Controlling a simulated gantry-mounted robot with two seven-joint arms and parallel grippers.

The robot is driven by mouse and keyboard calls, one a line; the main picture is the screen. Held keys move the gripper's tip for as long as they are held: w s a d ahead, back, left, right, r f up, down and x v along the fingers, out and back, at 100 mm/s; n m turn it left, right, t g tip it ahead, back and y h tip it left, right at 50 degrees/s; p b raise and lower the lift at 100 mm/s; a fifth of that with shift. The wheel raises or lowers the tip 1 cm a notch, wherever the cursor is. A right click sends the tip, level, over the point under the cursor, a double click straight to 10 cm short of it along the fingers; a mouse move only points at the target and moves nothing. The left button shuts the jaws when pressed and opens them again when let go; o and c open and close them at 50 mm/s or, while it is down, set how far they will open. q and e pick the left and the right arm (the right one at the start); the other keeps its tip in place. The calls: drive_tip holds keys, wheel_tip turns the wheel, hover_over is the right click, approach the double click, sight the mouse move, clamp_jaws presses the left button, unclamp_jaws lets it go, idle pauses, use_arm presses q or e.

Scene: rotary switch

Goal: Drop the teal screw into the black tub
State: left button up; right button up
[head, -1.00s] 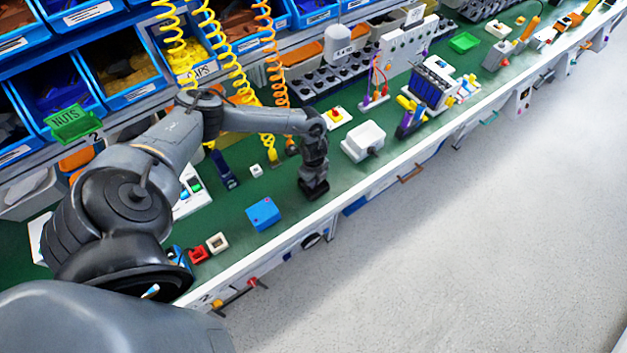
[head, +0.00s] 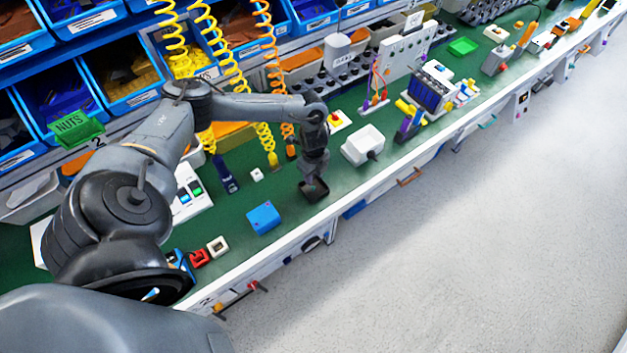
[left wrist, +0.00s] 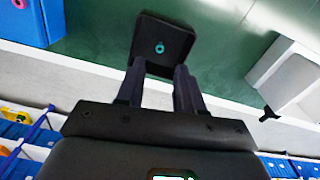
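The black tub (head: 316,194) stands on the green bench top near its front edge, below my left gripper (head: 313,180) in the head view. In the left wrist view the black tub (left wrist: 178,66) lies just beyond the fingertips. The small teal screw (left wrist: 159,47) shows inside the tub, apart from the fingers. My left gripper (left wrist: 155,68) has its two fingers spread with nothing between them. The head view is too small to show the screw. My right gripper is not in view.
A blue box (head: 264,218) stands left of the tub and a white box (head: 363,146) to its right. Coiled hoses (head: 272,75) hang behind. Small red and white square parts (head: 217,245) lie farther left. Bench space directly around the tub is clear.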

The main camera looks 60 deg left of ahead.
use_arm(q)
wheel_tip(320, 180, up, 5)
drive_tip(key=w+d+n+t+h, duration=0.1)
drive_tip(key=d+t, duration=0.2)
drive_tip(key=d, duration=1.3)
drive_tip(key=w+d+t+h, duration=0.1)
drive_tip(key=d+t+h, duration=0.15)
drive_tip(key=d, duration=1.35)
drive_tip(key=s+a+r+n+g+y, duration=0.1)
drive_tip(key=s+a+r+n+y, duration=0.1)
drive_tip(key=s+n, duration=0.4)
drive_tip(key=s+a+r+n+y, duration=0.1)
drive_tip(key=s+a+r+n, duration=0.2)
drive_tip(key=s+a+n, duration=0.2)
drive_tip(key=s+n, duration=0.1)
drive_tip(key=s, duration=0.2)
drive_tip(key=shift+a+r+g+y, duration=0.2)
drive_tip(key=shift+r+g+y, duration=0.1)
drive_tip(key=shift+g+y, duration=0.05)
drive_tip(key=shift+r, duration=0.1)
